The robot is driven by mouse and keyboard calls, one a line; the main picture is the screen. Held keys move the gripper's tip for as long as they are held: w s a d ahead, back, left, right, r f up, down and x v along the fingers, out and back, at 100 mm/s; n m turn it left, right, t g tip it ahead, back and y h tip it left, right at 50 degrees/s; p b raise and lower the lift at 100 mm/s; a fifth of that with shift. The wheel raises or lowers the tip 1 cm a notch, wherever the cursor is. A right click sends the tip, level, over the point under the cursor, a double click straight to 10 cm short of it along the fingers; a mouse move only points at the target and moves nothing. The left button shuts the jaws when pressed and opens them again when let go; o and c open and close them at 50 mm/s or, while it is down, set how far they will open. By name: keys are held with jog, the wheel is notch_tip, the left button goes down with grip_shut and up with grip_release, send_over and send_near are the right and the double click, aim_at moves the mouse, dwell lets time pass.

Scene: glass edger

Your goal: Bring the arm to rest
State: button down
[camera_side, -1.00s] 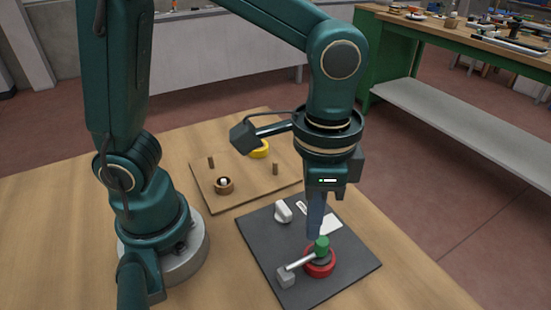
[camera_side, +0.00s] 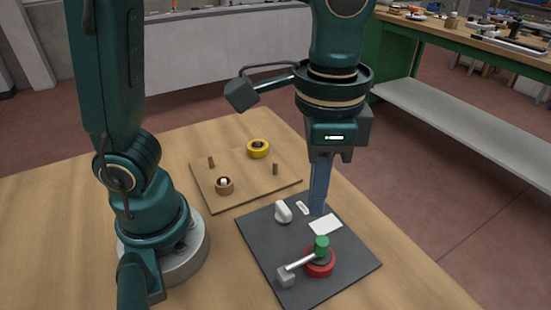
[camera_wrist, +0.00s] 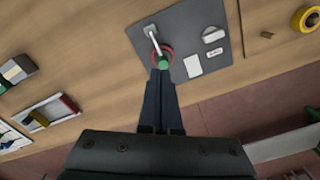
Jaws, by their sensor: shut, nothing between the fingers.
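My gripper (camera_side: 319,212) is shut and empty, pointing down above the dark grey panel (camera_side: 349,262) in the side view. Its tips appear above the panel's back part, near a white card (camera_side: 325,224). In the wrist view my gripper (camera_wrist: 163,72) shows its fingers together, with the green knob (camera_wrist: 163,65) beyond their tips. A silver lever (camera_side: 300,263) with the green knob on its end lies over a red ring (camera_side: 320,268) on the panel. A white knob (camera_side: 283,211) is also on the panel.
Behind the panel is a wooden board (camera_side: 238,197) with pegs, a yellow ring (camera_side: 258,148) and a small round wooden part (camera_side: 224,186). In the wrist view, a tray (camera_wrist: 47,113) and other items lie at left. A green bench (camera_side: 440,35) stands at back right.

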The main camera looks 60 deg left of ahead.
jog(key=s+a+n+t, duration=0.3)
jog(key=a+n+t, duration=0.2)
jog(key=a, duration=0.5)
jog(key=shift+s+a+r+n+t, duration=0.15)
jog(key=shift+s+a+n+t, duration=0.15)
jog(key=shift+a+n, duration=0.1)
dwell(0.9)
